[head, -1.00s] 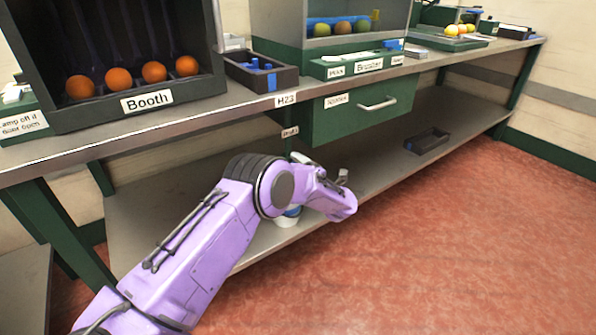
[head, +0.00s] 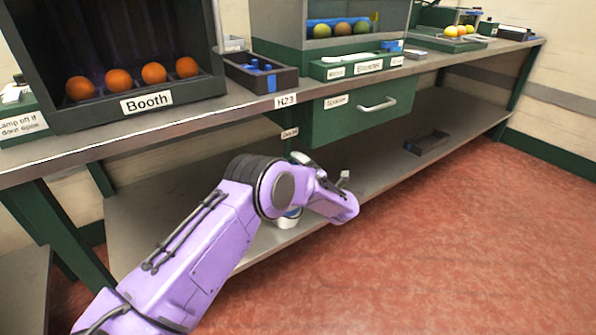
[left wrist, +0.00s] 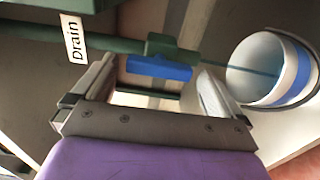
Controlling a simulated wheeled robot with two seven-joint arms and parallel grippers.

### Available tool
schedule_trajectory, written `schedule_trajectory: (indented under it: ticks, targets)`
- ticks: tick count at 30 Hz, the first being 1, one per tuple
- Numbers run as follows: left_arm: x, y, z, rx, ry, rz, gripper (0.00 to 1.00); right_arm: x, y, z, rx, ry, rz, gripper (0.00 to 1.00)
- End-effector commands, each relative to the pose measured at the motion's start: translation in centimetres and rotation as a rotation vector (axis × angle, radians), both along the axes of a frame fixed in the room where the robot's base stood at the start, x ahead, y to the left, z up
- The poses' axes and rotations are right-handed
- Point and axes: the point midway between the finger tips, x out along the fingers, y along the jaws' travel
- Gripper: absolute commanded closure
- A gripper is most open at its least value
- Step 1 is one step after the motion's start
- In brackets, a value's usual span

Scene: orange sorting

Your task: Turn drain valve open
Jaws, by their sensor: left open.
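In the left wrist view, a green drain pipe with a white "Drain" label (left wrist: 74,40) runs across the top to a green valve body (left wrist: 174,46). A blue valve handle (left wrist: 158,68) sits just below that body, lying roughly along the pipe. My left gripper (left wrist: 157,78) is open, with one finger on each side of the blue handle; I cannot tell whether either finger touches it. A white bucket with a blue band (left wrist: 270,68) is to the right, beside the right finger. In the head view my purple left arm hides the valve and most of the bucket (head: 288,221).
The workbench (head: 190,112) overhangs the work area, with a green drawer (head: 350,115) under its top. The lower shelf (head: 385,178) carries a dark tray (head: 427,142). A booth with oranges (head: 130,72) stands on top. The red floor in front is clear.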

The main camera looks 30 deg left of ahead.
Motion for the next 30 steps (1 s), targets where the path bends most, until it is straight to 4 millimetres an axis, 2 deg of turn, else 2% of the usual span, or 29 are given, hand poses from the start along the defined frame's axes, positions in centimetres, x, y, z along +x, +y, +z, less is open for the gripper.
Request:
schedule_trajectory:
  ticks: [9, 13, 18, 30]
  targets:
    - [-2.6, -6.7, 0.2, 0.0, 0.001, -0.005, 0.0, 0.0, 0.0, 1.6, 0.0, 0.0, 0.0, 0.57]
    - [-3.4, -8.5, 0.1, -0.001, 0.0, -0.003, 0.0, 0.0, 0.0, 1.8, 0.0, 0.0, 0.0, 0.57]
    - [-3.8, -9.3, 0.0, -0.001, 0.0, -0.002, 0.0, 0.0, 0.0, 1.8, 0.0, 0.0, 0.0, 0.57]
    - [-3.8, -9.2, 0.0, 0.0, 0.002, -0.001, 0.0, 0.0, 0.0, 1.8, 0.0, 0.0, 0.0, 0.57]
